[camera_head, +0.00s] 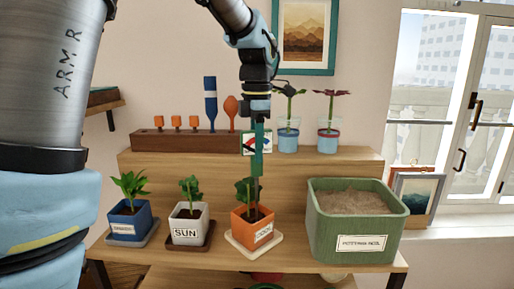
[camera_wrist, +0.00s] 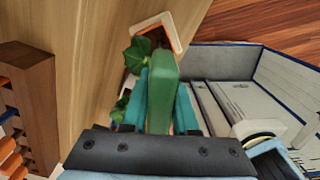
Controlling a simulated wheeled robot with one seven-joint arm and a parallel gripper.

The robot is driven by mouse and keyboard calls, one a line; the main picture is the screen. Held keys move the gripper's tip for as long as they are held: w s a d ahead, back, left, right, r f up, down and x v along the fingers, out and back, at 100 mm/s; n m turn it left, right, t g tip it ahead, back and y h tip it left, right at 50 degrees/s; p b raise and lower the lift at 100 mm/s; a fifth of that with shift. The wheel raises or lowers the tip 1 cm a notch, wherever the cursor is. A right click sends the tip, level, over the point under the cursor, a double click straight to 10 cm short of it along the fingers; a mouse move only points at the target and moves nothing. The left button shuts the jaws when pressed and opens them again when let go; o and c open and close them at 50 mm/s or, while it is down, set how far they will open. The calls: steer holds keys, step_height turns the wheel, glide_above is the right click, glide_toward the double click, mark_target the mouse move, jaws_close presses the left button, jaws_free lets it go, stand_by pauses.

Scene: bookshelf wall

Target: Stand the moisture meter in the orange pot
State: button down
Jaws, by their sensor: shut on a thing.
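The orange pot (camera_head: 241,227) holds a leafy plant and stands on a pale saucer (camera_head: 233,240) at the middle of the front shelf. My gripper (camera_head: 258,146) is above it, pointing down, with its teal fingers shut on the green moisture meter (camera_head: 257,168). The meter hangs upright over the pot, beside the leaves. Its lower end is thin, and I cannot tell whether it touches the soil. In the wrist view the green meter (camera_wrist: 161,92) lies between the fingers (camera_wrist: 160,100), with part of the orange pot (camera_wrist: 177,28) beyond it.
A white pot (camera_head: 187,222) and a blue pot (camera_head: 128,222) with plants stand to the left. A large green soil tub (camera_head: 355,243) is close on the right. A wooden rack (camera_head: 180,145) with tools and two glass-potted plants (camera_head: 288,138) stand on the upper shelf.

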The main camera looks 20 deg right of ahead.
steer(key=shift+f+b, duration=0.65)
steer(key=shift+f, duration=0.85)
steer(key=c, duration=0.6)
jaws_free()
steer(key=shift+o, duration=0.3)
steer(key=o, duration=0.3)
steer(key=shift+o, duration=0.2)
